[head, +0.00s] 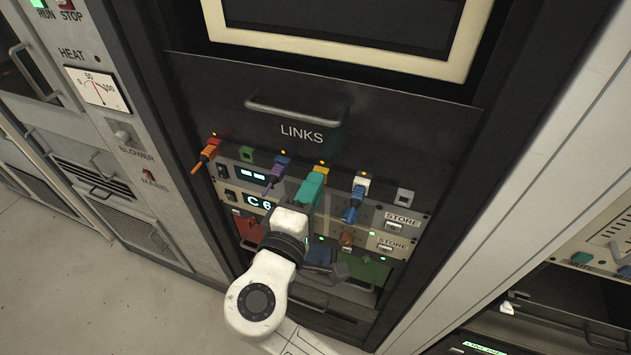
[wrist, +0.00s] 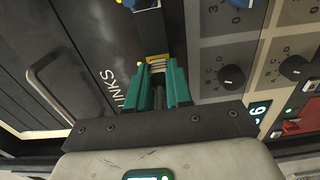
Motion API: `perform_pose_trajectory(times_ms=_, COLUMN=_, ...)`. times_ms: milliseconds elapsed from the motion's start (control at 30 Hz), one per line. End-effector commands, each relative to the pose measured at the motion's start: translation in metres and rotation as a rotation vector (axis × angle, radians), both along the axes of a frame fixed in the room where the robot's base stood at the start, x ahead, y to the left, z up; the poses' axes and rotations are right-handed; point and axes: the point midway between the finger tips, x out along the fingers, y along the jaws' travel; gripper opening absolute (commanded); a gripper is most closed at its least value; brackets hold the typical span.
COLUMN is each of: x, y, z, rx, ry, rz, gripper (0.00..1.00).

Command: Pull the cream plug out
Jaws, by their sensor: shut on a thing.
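My gripper (head: 312,188) has teal fingers and reaches to the LINKS row in the head view. In the wrist view my gripper (wrist: 163,85) is shut on the cream plug (wrist: 157,69), of which only a small ridged pale part shows between the fingers. In the head view the fingers hide the plug. A yellow socket (head: 321,169) shows just beyond the fingertips, and the plug is at it. I cannot tell how deep the plug sits.
To the left are an orange plug (head: 208,152) and a purple plug (head: 276,174). Close on the right is a blue plug (head: 352,204) at a white socket. A handle (head: 297,112) crosses the panel above. Knobs (wrist: 293,67) stand below the row.

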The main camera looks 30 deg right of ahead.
Motion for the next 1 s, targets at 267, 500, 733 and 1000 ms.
perform_pose_trajectory(times_ms=267, x=-0.001, y=0.000, z=0.000, rx=0.000, ry=0.000, rz=-0.002, gripper=0.00)
perform_pose_trajectory(times_ms=500, x=-0.006, y=0.008, z=0.000, rx=0.000, ry=0.001, rz=-0.001, gripper=0.00)
perform_pose_trajectory(times_ms=733, x=-0.011, y=0.015, z=0.000, rx=0.000, ry=0.000, rz=0.000, gripper=0.00)
perform_pose_trajectory(times_ms=1000, x=-0.016, y=0.023, z=0.000, rx=0.000, ry=0.000, rz=0.000, gripper=0.00)
